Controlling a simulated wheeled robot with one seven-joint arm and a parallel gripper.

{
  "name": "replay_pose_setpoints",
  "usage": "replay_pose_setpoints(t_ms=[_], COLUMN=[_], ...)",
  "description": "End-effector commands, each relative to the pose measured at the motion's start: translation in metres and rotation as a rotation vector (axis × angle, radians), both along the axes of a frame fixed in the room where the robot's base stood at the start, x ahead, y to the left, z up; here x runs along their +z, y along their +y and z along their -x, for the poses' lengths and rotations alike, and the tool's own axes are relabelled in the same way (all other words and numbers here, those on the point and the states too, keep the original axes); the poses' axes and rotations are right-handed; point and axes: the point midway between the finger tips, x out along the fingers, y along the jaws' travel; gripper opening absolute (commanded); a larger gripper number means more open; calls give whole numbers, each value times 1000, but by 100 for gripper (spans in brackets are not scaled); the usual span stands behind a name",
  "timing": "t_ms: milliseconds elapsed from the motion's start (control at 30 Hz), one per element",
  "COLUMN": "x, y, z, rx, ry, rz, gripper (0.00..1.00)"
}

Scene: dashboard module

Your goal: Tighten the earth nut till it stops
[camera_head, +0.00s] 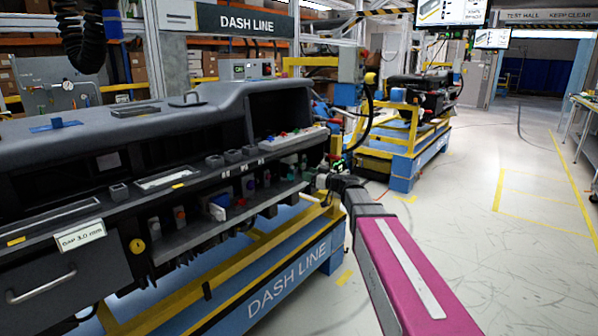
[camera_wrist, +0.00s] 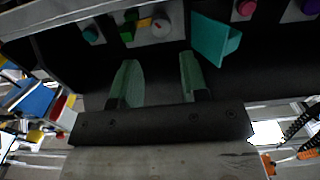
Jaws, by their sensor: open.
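My gripper (camera_wrist: 157,68) is open and empty in the wrist view, with its two greenish fingers apart below a row of small fittings. A green-and-yellow part (camera_wrist: 128,30) sits on a light plate just beyond the fingers. Beside it is a round pale knob with a reddish top (camera_wrist: 160,26). I cannot tell for certain which of these is the earth nut. A teal bracket (camera_wrist: 215,40) stands close to the right finger. In the head view, my gripper (camera_head: 336,165) is at the right end of the dashboard's shelf, too small to show detail.
The dashboard module (camera_head: 200,105) rests on a blue and yellow stand (camera_head: 290,275). A teal knob (camera_wrist: 91,36) is at the left, and a pink knob (camera_wrist: 246,8) and a purple one (camera_wrist: 310,6) are at the right. The floor (camera_head: 490,250) to the right is clear.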

Motion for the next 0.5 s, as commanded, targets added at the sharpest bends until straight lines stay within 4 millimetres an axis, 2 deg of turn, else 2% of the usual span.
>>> replay_pose_setpoints(t_ms=[33, 300, 500], x=[0, 0, 0], y=[8, 45, 60], z=[-9, -37, -49], rx=[2, 1, 0], ry=[0, 0, 0], rz=[0, -1, -1], gripper=[41, 41, 41])
